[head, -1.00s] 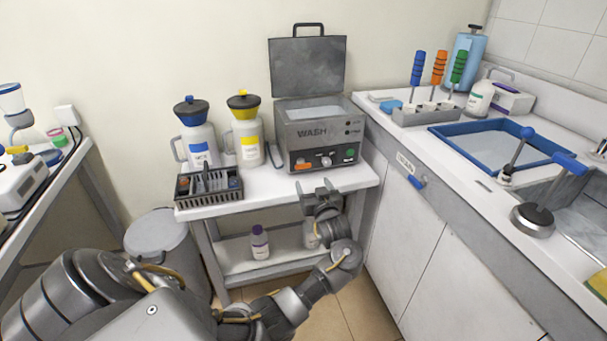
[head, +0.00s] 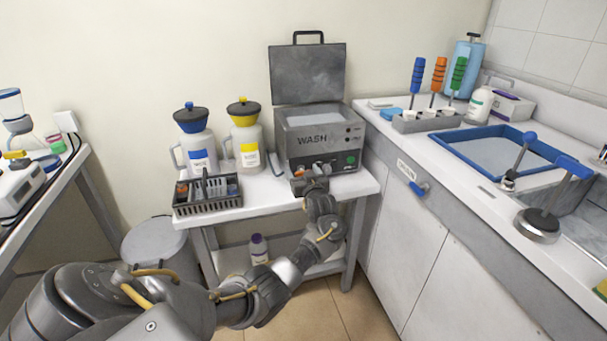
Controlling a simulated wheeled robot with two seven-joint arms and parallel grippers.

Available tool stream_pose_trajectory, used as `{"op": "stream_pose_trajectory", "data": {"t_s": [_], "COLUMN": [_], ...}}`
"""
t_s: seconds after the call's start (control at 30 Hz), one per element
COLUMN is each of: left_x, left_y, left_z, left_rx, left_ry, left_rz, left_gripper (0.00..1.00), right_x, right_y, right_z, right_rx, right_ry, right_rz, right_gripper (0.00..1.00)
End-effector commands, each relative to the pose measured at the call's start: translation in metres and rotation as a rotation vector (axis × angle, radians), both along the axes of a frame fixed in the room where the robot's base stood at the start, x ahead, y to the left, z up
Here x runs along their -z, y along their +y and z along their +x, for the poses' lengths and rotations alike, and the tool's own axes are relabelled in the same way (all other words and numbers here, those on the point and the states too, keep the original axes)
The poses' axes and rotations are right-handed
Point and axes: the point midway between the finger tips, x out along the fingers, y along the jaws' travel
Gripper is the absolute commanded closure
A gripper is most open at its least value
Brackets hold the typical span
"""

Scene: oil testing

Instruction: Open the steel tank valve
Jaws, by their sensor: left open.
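The steel tank (head: 313,135) marked WASH stands on the white table with its lid (head: 308,73) raised. Its front has an orange part at the lower left, a small knob in the middle and a green round button (head: 351,160) at the right. My left gripper (head: 310,173) is open at the lower front of the tank, in front of the orange part and the knob, and mostly hides them. I cannot tell whether the fingers touch anything there. My right gripper is out of view.
The white table (head: 262,201) also bears two jugs with blue (head: 198,152) and yellow (head: 247,148) labels and a dark basket (head: 208,197) left of the gripper. A counter (head: 440,185) with a blue-rimmed tray (head: 500,150) stands at the right.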

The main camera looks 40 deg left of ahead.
Motion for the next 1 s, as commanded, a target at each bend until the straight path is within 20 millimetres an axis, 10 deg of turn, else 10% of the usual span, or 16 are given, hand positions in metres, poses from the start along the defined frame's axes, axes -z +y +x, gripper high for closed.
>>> {"op": "stream_pose_trajectory", "data": {"t_s": [0.27, 0.63, 1.0], "left_x": [-0.0001, 0.0001, 0.0023], "left_y": [0.0014, 0.0011, 0.0012], "left_z": [0.0011, 0.0009, 0.0], "left_rx": [0.0, 0.0, -0.002], "left_ry": [0.0, 0.0, -0.06], "left_rz": [0.0, 0.0, -0.044], "left_gripper": [0.27, 0.72, 0.72], "right_x": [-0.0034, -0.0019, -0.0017], "right_y": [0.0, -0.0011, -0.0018], "right_z": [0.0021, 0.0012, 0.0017], "right_rx": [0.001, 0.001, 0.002], "right_ry": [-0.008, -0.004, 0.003], "right_rz": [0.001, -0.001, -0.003], "right_gripper": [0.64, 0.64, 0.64]}}
